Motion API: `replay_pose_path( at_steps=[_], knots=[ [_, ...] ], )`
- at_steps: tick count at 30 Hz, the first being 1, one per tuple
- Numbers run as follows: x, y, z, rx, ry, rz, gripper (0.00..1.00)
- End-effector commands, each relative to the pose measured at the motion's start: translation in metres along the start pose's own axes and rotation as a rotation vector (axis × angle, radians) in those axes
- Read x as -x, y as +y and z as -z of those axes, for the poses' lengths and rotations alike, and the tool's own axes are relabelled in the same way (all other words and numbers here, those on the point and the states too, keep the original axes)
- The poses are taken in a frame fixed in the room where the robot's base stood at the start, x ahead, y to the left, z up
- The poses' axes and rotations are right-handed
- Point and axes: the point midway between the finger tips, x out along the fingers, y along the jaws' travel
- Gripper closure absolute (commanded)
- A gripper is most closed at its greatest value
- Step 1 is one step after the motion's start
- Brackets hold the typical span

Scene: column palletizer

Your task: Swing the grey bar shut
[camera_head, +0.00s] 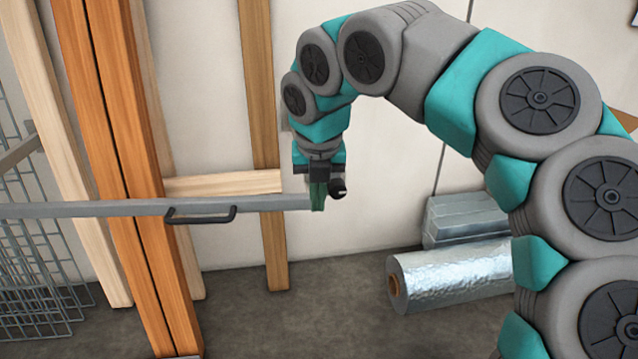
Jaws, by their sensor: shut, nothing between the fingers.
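The grey bar (90,209) runs level from the left edge of the view to near the middle. A black handle (201,215) is fixed on its near side. My gripper (317,206) points down at the bar's right end, with its green fingers shut. The fingers are at or very near the bar's end face; I cannot tell if they touch it. Nothing shows between them. The bar's hinge is not in view.
Orange-brown wooden posts (140,150) stand behind the bar at left, with a wire mesh cage (35,270) beside them. A foil-wrapped roll (455,277) and stacked silver blocks (468,217) lie on the floor at right. The grey floor (300,320) in front is clear.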

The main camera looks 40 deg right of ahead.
Motion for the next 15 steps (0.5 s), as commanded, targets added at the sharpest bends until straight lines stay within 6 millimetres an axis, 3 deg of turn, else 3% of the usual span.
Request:
replay_pose_path(
  at_steps=[7, 15],
  knots=[
    [-0.033, 0.000, 0.000, -0.002, 0.003, 0.000, 1.00],
    [-0.037, 0.001, -0.027, -0.001, 0.001, -0.002, 1.00]
  ],
)
